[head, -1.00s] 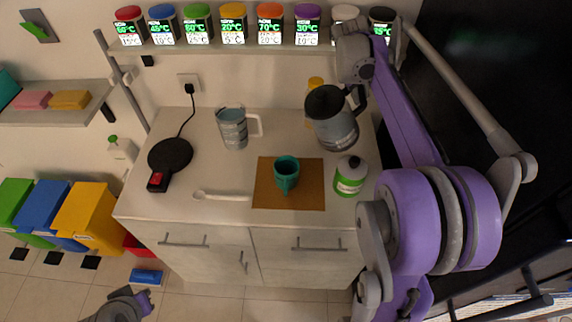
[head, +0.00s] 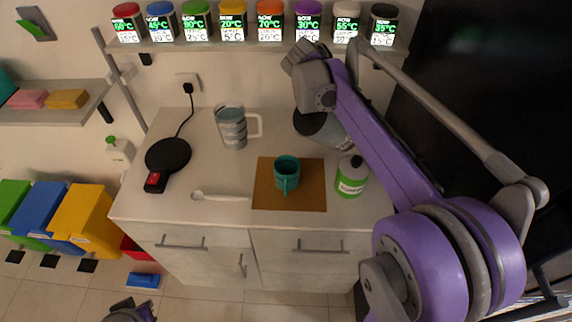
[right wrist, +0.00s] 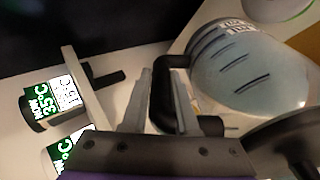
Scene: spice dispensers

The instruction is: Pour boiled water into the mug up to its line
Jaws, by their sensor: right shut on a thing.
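The teal mug (head: 286,172) stands upright on a brown mat (head: 262,196) on the counter. Its inside level cannot be made out. A grey-blue kettle (head: 339,136) with a black lid is behind the mug, partly hidden by my right arm. It appears tilted to the left; whether it is clear of the counter is unclear. In the right wrist view, my right gripper (right wrist: 163,92) is shut on the black handle of the kettle (right wrist: 250,68). A dark part of my left gripper (head: 132,312) shows at the bottom edge, too cropped to read its fingers.
A clear pitcher (head: 231,128) with a white handle stands left of the kettle. A round black base (head: 168,155) with a red switch, a white spoon (head: 220,197) and a green-and-white bottle (head: 351,180) are on the counter. Several lit jars stand on the shelf (head: 228,47) above.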

